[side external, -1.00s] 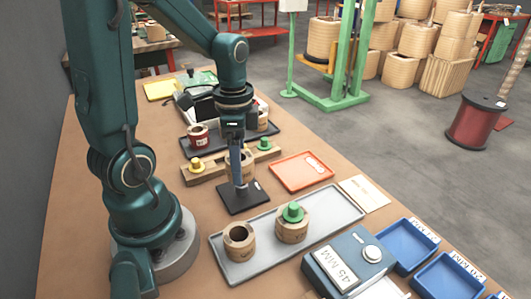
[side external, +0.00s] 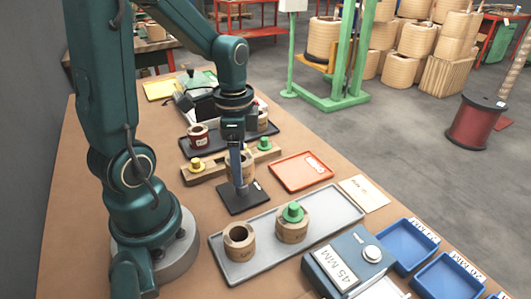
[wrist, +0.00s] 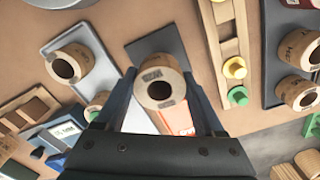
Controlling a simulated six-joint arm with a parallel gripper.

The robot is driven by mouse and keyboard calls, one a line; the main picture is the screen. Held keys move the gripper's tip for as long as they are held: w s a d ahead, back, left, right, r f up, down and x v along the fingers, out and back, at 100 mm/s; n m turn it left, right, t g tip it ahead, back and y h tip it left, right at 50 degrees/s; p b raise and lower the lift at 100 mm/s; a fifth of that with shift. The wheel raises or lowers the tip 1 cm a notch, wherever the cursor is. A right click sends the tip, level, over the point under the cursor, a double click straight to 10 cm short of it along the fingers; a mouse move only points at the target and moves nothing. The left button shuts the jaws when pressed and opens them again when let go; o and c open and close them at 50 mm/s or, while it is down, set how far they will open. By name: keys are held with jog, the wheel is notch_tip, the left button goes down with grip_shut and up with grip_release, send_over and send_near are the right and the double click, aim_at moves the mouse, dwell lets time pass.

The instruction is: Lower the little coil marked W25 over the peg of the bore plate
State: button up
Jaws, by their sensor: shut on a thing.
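My gripper (wrist: 162,105) is shut on a small tan coil (wrist: 145,103), with one finger on each side of it in the wrist view. The coil has dark printed marks too small to read surely, and a dark bore facing the camera. In the side view the coil (side external: 230,163) is partly hidden behind a finger of my gripper (side external: 241,172). It is upright above the black bore plate (side external: 255,200). The plate (wrist: 155,42) also shows behind the coil in the wrist view. The peg is hidden in both views, so I cannot tell whether the coil is around it.
A grey tray (side external: 340,207) in front holds two coils, one with a green plug. Behind the plate are a wooden rail (side external: 215,172) with yellow and green plugs and a dark tray of coils. An orange tray (side external: 300,172) lies right, with a blue gauge (side external: 348,262) at the front.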

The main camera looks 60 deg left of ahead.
jog(key=shift+f, duration=0.15)
jog(key=shift+f, duration=0.85)
jog(key=o, duration=1.5)
jog(key=shift+r, duration=0.15)
notch_tip(320, 180, up, 9)
jog(key=shift+f, duration=0.2)
